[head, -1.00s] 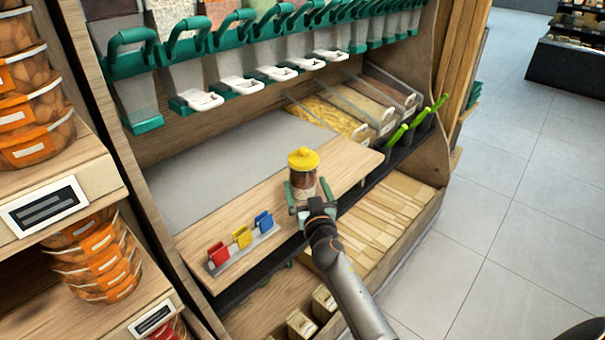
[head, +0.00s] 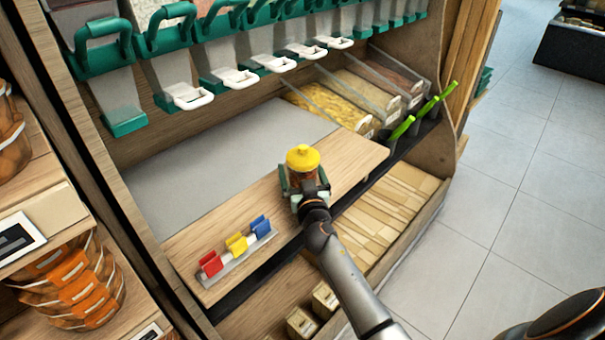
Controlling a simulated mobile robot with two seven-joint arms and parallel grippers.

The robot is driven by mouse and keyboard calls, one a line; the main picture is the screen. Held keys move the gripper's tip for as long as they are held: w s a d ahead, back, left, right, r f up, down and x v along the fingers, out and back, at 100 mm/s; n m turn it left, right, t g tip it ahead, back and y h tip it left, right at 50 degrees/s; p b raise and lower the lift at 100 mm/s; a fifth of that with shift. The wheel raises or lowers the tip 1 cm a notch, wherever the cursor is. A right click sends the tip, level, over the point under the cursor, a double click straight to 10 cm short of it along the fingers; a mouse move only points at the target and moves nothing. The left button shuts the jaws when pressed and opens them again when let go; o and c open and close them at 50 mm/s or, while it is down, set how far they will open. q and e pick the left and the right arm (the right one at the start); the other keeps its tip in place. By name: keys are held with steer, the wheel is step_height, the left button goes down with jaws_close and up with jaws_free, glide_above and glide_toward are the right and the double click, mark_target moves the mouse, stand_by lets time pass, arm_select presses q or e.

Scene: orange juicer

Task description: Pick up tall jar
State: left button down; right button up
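The tall jar (head: 303,159) has a yellow lid with a knob and a clear body with brown contents. It stands upright near the front of the wooden ledge. My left gripper (head: 304,183) reaches it from the front. Its fingers are spread, one at each side of the jar's body, and look set wider than the jar. Finger contact is not clear. The gripper hides the jar's lower part. My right gripper is not in view; a dark part of my other arm shows at the bottom right.
Red, yellow and blue clips (head: 237,245) stand on a rack to the left on the ledge (head: 345,155). Dispensers with green handles (head: 171,27) hang above. Bins with green scoops (head: 400,128) stand at the right.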

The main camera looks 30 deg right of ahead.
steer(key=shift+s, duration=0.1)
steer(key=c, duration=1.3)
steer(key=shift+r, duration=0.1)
